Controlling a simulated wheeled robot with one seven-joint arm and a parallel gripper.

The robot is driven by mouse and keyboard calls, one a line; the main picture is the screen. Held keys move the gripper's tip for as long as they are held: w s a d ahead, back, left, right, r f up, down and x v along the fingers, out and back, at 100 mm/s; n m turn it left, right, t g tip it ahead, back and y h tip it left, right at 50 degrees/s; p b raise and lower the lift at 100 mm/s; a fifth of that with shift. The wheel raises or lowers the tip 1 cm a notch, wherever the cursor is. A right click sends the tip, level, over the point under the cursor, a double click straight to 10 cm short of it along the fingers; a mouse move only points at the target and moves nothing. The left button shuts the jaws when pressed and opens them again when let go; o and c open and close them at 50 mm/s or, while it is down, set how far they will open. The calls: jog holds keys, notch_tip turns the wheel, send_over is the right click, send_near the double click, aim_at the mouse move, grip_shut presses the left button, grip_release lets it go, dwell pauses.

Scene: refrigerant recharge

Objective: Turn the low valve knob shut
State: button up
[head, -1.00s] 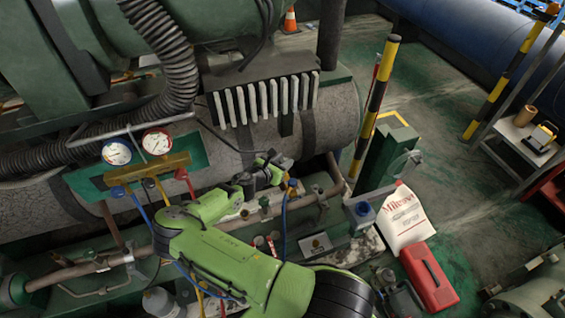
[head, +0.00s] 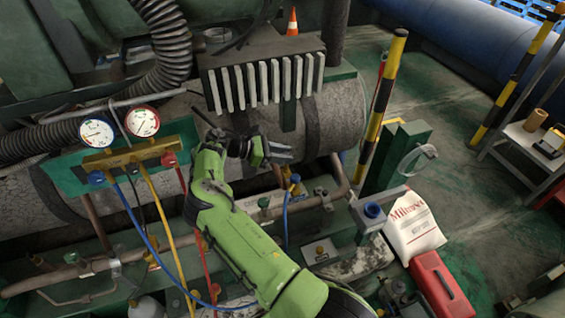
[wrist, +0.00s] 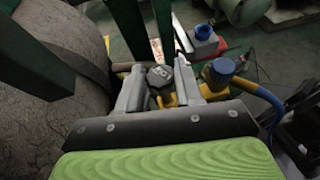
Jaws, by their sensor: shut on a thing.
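A dark faceted knob (wrist: 160,76) with a pale marking sits on a yellow brass valve body (wrist: 168,99) in the wrist view. It appears to be the low valve knob, but I cannot read the marking clearly. My gripper (wrist: 158,83) is shut on this knob, with one finger on each side of it. A blue fitting (wrist: 218,71) with a blue hose (wrist: 262,92) stands just right of the knob on the same brass piece. In the head view my gripper (head: 281,153) is beside the big grey cylinder, just above the blue fitting (head: 295,179); the knob is hidden there.
A gauge manifold (head: 135,156) with blue, yellow and red hoses hangs at the left. A green post (head: 395,160), a white bag (head: 412,226) and a red toolbox (head: 440,282) stand to the right. A finned block (head: 262,80) is behind my gripper.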

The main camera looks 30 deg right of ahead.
jog(key=shift+f+m+g+y+b, duration=0.1)
jog(key=shift+m+g+y+b, duration=0.2)
jog(key=shift+m+g+b, duration=0.3)
jog(key=o, duration=1)
jog(key=shift+o, duration=0.2)
